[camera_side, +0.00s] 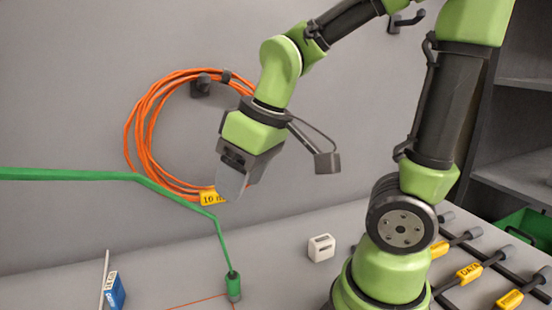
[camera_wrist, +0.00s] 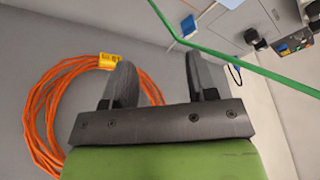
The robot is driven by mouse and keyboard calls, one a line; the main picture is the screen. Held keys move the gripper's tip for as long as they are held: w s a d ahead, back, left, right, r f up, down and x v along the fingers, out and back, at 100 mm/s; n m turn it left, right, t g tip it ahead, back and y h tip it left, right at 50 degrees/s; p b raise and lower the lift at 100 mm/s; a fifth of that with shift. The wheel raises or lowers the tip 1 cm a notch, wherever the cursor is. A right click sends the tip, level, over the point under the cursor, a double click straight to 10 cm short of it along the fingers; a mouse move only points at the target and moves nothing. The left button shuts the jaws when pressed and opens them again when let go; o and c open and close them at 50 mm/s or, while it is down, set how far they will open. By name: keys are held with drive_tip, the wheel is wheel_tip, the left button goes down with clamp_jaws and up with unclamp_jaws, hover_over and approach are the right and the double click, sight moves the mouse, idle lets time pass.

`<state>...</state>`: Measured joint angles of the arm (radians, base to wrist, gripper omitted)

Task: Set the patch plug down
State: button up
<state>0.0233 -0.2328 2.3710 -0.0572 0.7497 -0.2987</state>
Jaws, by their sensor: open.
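The patch plug (camera_side: 233,287) is a dark green cylinder standing upright on the grey bench in the side view, near a thin orange line on the surface. Its green cable (camera_side: 222,240) rises from its top and bends away to the left. My gripper (camera_side: 232,185) is above the bench, up and clear of the plug. In the wrist view my gripper (camera_wrist: 162,75) has its two fingers wide apart with nothing between them. The green cable (camera_wrist: 245,65) crosses the upper right there, beyond the fingers. I cannot make out the plug in the wrist view.
An orange cable coil (camera_side: 140,125) with a yellow tag hangs on the wall behind my gripper. A white block (camera_side: 321,247) stands on the bench right of the plug. A blue labelled box (camera_side: 115,291) is at lower left. Several yellow-tagged plugs (camera_side: 470,272) lie at right.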

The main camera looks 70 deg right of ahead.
drive_tip(key=s+a+r+m+t+y, duration=0.1)
drive_tip(key=s+a+r+m+t, duration=0.1)
drive_tip(key=s, duration=0.4)
wheel_tip(320, 180, up, 3)
drive_tip(key=shift+s+f+m+t, duration=0.15)
drive_tip(key=shift+m+t, duration=0.35)
drive_tip(key=shift+m, duration=0.5)
